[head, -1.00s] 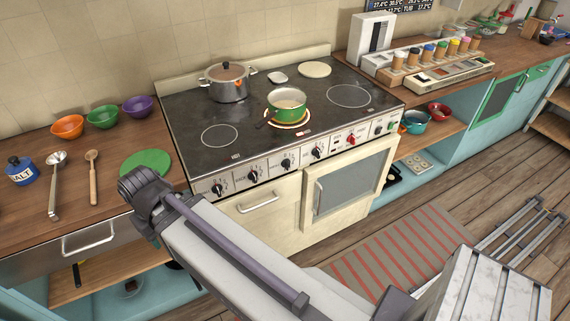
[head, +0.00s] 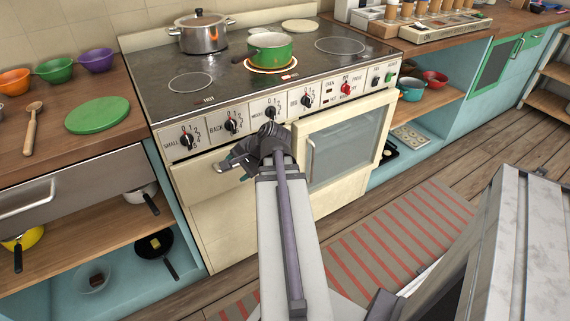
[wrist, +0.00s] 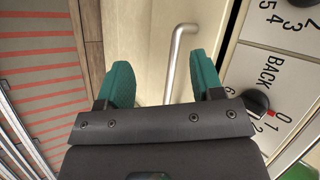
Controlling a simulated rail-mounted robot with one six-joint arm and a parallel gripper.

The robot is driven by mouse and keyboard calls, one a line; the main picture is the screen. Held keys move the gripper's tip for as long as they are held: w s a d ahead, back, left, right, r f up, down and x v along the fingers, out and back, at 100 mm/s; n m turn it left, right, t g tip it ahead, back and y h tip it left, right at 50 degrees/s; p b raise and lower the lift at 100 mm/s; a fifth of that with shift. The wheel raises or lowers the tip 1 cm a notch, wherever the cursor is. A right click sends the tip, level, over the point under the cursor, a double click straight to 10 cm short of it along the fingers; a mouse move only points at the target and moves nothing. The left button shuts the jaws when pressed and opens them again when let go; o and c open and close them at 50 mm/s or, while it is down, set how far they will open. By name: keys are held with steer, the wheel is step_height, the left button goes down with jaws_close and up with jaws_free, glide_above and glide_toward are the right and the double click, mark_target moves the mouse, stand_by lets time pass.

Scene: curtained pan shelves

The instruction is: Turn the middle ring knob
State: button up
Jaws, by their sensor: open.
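The stove's front panel carries a row of black knobs. The middle ring knob (head: 270,113) is third from the left, just above my wrist in the head view; its label is partly legible. The back ring knob (head: 230,125) is left of it, and it also shows at the right of the wrist view (wrist: 255,103), labelled BACK, with a red mark by the 0. My gripper (wrist: 158,80) is open and empty, its two teal fingers apart. It is in front of the drawer below the panel, touching no knob that I can see. The wrist partly hides the fingers in the head view.
A drawer handle (wrist: 176,60) lies beyond and between the fingers in the wrist view. The oven door (head: 345,140) is to the right. A green pot (head: 270,48) and a steel pot (head: 200,33) stand on the hob. A striped rug (head: 400,245) covers the floor.

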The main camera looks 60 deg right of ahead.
steer(key=s+d+f+m+t+h+b, duration=0.2)
steer(key=d+f+m+t+b, duration=0.2)
steer(key=d+m, duration=0.45)
steer(key=m+t+h, duration=0.5)
steer(key=m+h, duration=0.3)
steer(key=m, duration=1.6)
glide_toward(275, 115)
steer(key=x, duration=0.3)
steer(key=shift+s+r+y, duration=0.15)
steer(key=shift+y, duration=0.15)
steer(key=shift+x, duration=3.55)
